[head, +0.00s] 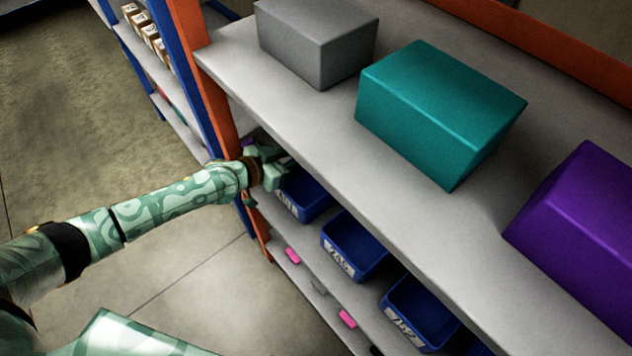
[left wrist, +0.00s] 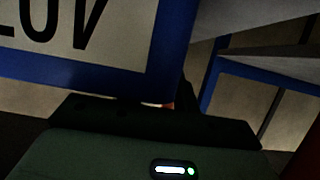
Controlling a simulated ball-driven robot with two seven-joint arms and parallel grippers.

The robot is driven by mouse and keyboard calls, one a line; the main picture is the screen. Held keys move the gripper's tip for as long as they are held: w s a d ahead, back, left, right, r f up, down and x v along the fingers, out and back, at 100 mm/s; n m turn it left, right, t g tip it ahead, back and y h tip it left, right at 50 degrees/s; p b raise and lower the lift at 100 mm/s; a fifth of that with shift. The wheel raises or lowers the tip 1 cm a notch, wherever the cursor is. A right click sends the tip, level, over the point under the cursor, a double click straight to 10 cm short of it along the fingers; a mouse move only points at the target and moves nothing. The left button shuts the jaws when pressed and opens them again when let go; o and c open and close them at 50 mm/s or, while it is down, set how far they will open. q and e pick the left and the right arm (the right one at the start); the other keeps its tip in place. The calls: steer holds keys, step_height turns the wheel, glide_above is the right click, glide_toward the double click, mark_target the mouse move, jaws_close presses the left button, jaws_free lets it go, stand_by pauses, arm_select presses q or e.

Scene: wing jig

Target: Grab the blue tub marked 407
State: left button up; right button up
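A blue tub (head: 308,197) with a white label stands on the shelf under the top board, beside my left gripper (head: 268,178). In the left wrist view the tub's blue wall (left wrist: 172,45) and label (left wrist: 90,30) fill the upper left, very close. The label's large dark digits are upside down and cut off, and look like 407. My left gripper is at the tub's near left side and hides part of it. Its fingers are too dark and covered to show whether they are open or touching the tub. My right gripper is not in view.
More blue tubs (head: 357,247) (head: 424,308) stand in a row to the right. Grey (head: 318,42), teal (head: 440,112) and purple (head: 580,225) boxes sit on the top board. An orange upright (head: 222,115) is close left of my gripper. Open floor (head: 90,120) lies left.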

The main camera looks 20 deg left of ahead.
arm_select(q)
steer(key=shift+c, duration=0.3)
jaws_close()
stand_by(1.1)
